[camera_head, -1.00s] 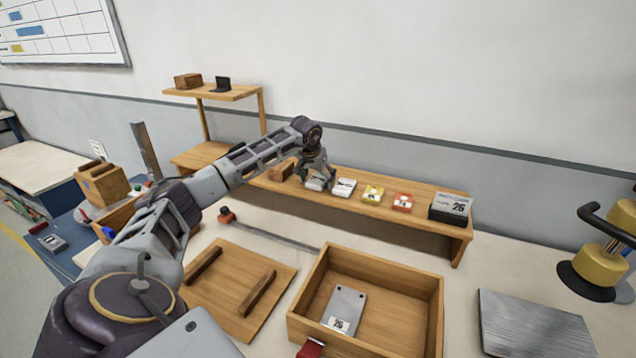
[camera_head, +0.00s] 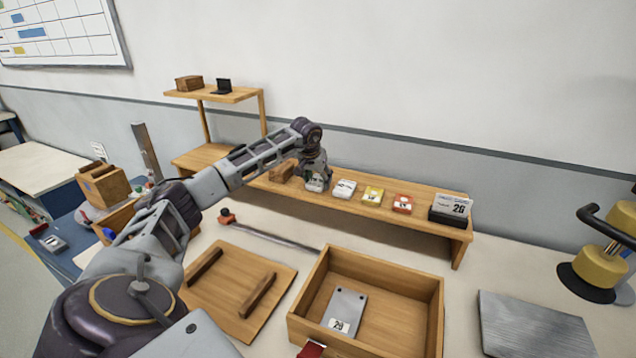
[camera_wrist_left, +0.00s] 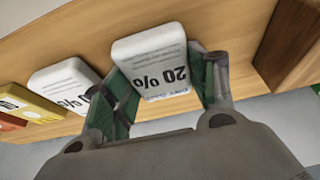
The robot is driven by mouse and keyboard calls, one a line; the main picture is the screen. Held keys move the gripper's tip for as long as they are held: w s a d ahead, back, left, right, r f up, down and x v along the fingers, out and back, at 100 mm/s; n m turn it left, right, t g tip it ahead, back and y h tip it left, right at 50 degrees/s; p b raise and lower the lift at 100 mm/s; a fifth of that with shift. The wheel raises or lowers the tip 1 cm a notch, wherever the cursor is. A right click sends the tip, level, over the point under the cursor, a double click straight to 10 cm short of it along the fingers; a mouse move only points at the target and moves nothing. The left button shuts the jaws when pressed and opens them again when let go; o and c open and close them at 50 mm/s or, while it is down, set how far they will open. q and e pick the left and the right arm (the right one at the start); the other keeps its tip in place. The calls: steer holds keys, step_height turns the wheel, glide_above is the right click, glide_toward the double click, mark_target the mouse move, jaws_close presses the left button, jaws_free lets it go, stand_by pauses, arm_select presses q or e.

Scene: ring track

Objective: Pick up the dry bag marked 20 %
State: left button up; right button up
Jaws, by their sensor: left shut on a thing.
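The dry bag marked 20 % (camera_wrist_left: 152,50) is a white packet on the wooden shelf, its print upside down in the left wrist view. My left gripper (camera_wrist_left: 160,95) has one green-padded finger on each side of it and is shut on it. In the head view my left gripper (camera_head: 316,182) points down over the left part of the shelf and mostly hides the bag. My right gripper is not in view.
A brown block (camera_wrist_left: 292,45) is on the other side. An open wooden crate (camera_head: 432,315) stands in front.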

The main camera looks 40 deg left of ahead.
mark_target(318, 180)
arm_select(q)
steer(key=shift+f, duration=0.1)
step_height(318, 180, up, 10)
stand_by(0.9)
stand_by(0.5)
